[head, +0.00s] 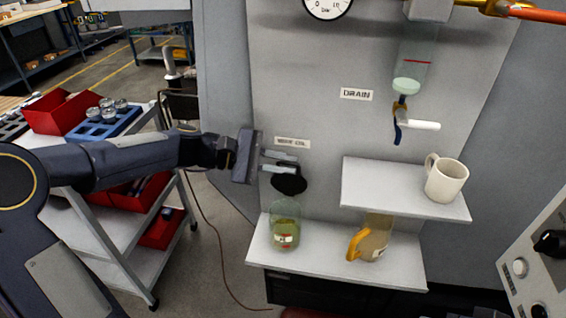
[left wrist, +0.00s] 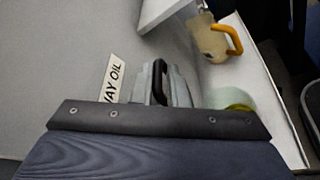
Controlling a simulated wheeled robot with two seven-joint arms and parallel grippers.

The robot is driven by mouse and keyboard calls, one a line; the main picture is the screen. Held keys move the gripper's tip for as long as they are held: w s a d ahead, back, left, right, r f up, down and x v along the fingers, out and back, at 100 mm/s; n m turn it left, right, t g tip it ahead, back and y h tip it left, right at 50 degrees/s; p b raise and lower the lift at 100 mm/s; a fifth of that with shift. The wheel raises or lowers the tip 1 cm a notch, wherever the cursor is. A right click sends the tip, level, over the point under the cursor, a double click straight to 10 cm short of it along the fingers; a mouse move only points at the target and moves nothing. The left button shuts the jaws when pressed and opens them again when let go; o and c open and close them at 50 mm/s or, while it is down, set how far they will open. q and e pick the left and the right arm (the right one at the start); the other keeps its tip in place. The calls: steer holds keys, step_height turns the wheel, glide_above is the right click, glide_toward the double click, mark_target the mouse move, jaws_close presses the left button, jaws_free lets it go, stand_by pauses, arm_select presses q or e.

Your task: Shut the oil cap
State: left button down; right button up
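The black oil cap (head: 290,183) is on the grey panel just below the way oil label (head: 292,142). My left gripper (head: 282,163) reaches it from the left. In the left wrist view, the black grip of the oil cap (left wrist: 158,82) stands between the two grey fingers of my left gripper (left wrist: 160,88), which sit close on both sides of it. The fingers partly cover the cap. I cannot tell how far the cap stands from its seat. My right gripper is not in view.
Below the cap, a shelf (head: 335,268) holds a glass jar (head: 285,228) and a yellow-handled jug (head: 375,240). A higher shelf (head: 385,192) holds a white mug (head: 445,180). A drain valve (head: 415,124) is at upper right. A cart (head: 75,222) stands left.

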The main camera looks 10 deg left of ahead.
arm_select(q)
steer(key=shift+s, duration=0.1)
stand_by(0.7)
steer(key=s+f+m+b, duration=0.1)
steer(key=s+b, duration=0.1)
steer(key=b, duration=0.4)
steer(key=s+f+m+t+h+b, duration=0.1)
steer(key=s+f+m+b, duration=0.1)
steer(key=b, duration=0.5)
steer(key=s+f+m+t+b, duration=0.1)
steer(key=s+f+m+b, duration=0.1)
steer(key=b, duration=0.5)
steer(key=shift+s+h, duration=0.15)
steer(key=shift+h, duration=0.15)
steer(key=s+f+m+t+h+b, duration=0.1)
steer(key=f+m+b, duration=0.4)
steer(key=b, duration=1.4)
steer(key=shift+s+f+m+h+b, duration=0.3)
steer(key=shift+s+f+m+h, duration=0.15)
steer(key=shift+s+f, duration=0.65)
steer(key=shift+a+r, duration=0.1)
steer(key=c, duration=1.6)
jaws_free()
steer(key=shift+o, duration=0.4)
